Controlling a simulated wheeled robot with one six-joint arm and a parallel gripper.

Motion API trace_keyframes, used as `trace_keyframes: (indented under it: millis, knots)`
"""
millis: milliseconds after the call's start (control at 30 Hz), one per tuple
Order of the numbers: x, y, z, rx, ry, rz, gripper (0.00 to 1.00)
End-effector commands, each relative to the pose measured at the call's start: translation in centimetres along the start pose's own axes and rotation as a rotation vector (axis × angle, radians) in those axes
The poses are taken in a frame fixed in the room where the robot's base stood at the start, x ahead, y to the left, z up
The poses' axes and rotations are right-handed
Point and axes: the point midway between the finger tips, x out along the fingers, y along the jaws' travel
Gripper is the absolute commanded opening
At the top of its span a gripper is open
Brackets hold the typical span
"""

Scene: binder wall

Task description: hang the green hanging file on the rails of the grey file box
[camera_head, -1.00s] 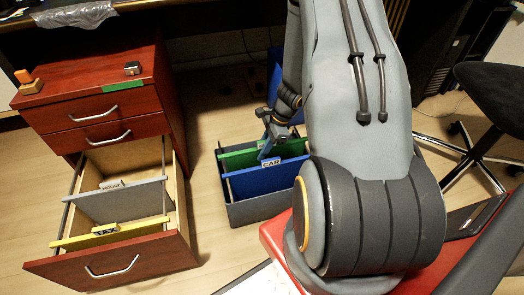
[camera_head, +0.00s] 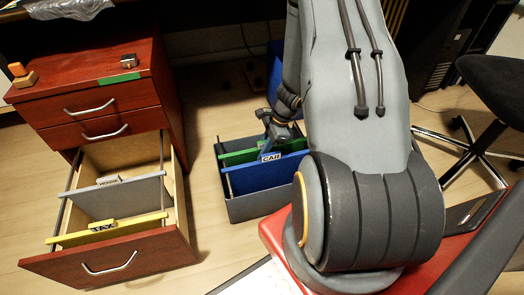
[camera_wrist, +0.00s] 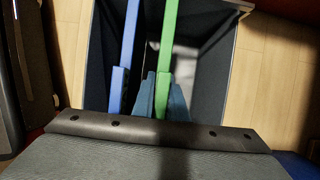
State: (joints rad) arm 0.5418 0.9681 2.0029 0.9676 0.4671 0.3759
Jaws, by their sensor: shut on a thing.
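The green hanging file (camera_head: 238,157) is inside the grey file box (camera_head: 262,209), behind the blue file (camera_head: 262,179) with its CAR tab. My gripper (camera_head: 272,142) is over the box at the green file's top bar. In the wrist view the gripper fingers (camera_wrist: 163,98) are on both sides of the green bar (camera_wrist: 168,38), shut on it. The blue bar (camera_wrist: 130,40) runs beside it on the left, with a narrow gap. I cannot tell whether the green bar's ends rest on the rails; my arm hides the right end in the head view.
A red cabinet (camera_head: 88,88) stands on the left. Its open drawer (camera_head: 110,262) holds a grey file (camera_head: 118,198) and a yellow TAX file (camera_head: 105,229). A black chair (camera_head: 492,85) is at right. Floor is free between drawer and box.

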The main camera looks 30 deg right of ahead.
Motion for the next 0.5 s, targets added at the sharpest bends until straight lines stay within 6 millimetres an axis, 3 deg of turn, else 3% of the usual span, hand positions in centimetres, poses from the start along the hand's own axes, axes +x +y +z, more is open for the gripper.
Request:
trace_keyframes:
  millis: [500]
  knots:
    - [0.74, -0.02, -0.30, 0.000, 0.000, 0.000, 0.00]
